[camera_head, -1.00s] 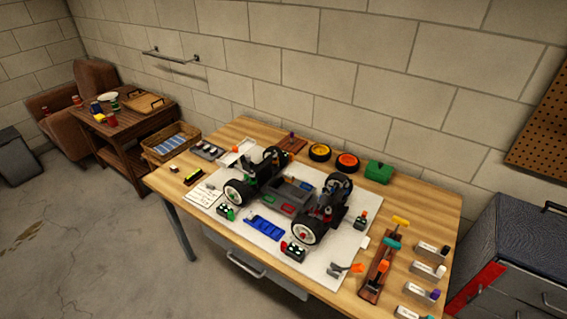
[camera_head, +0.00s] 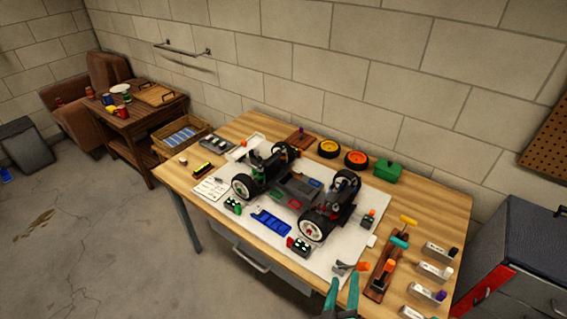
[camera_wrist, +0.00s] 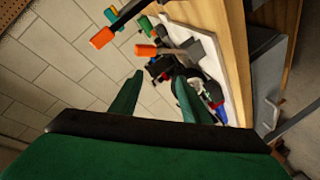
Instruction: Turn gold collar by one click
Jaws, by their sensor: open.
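The RC car chassis (camera_head: 290,192) with white-rimmed wheels sits on a white mat (camera_head: 330,262) on the wooden workbench. Dark shock parts stand near its wheels, but a gold collar is too small to make out. My gripper (camera_head: 342,284), with teal-green fingers, shows at the bottom of the head view, in front of the bench's near edge and apart from the car. In the wrist view my gripper (camera_wrist: 158,82) is open and empty. The mat and dark car parts show tilted beyond its fingers, partly hidden by the right one.
A wooden rack (camera_head: 381,278) with orange- and teal-handled tools stands right of the mat. Several labelled grey blocks (camera_head: 434,271) line the bench's right end. A blue tray (camera_head: 271,222) lies before the car. A green box (camera_head: 387,172) and two small wheels stand behind.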

